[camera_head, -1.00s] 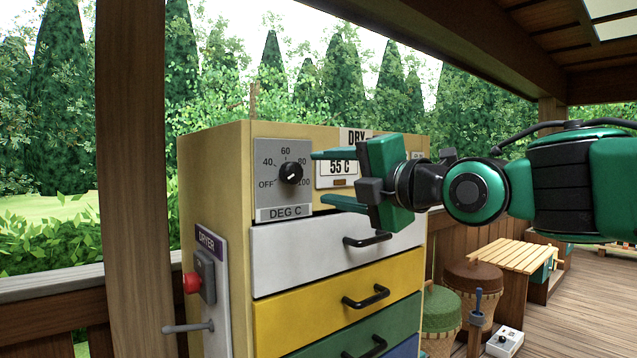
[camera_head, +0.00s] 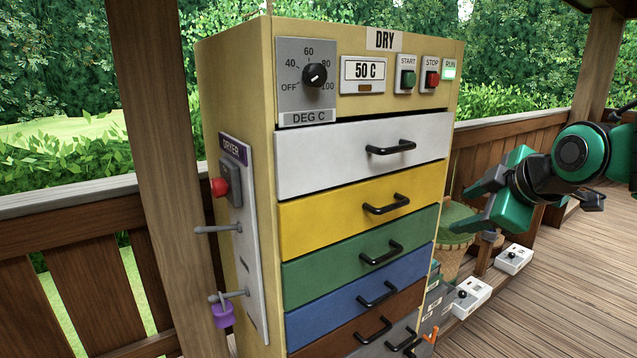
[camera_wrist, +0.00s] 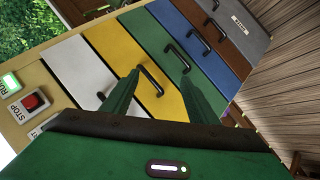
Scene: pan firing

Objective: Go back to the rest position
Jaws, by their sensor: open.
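My gripper (camera_head: 472,207) is open and empty in the head view, to the right of the dryer cabinet (camera_head: 228,90) and apart from it. Its two green fingers point left toward the cabinet's drawer side. In the wrist view my gripper (camera_wrist: 160,98) shows both fingers spread, with the cabinet's colored drawers behind them. The dial (camera_head: 314,75) points between 60 and 80. The display (camera_head: 363,71) reads 50 C. The green RUN lamp (camera_head: 449,71) looks lit, beside the START button (camera_head: 408,80) and the red STOP button (camera_head: 432,80). All drawers in view look shut.
A side panel marked DRYER (camera_head: 243,250) has a red button (camera_head: 219,187), levers and a purple padlock (camera_head: 223,314). A wooden railing (camera_head: 70,200) runs behind. The deck at lower right is clear.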

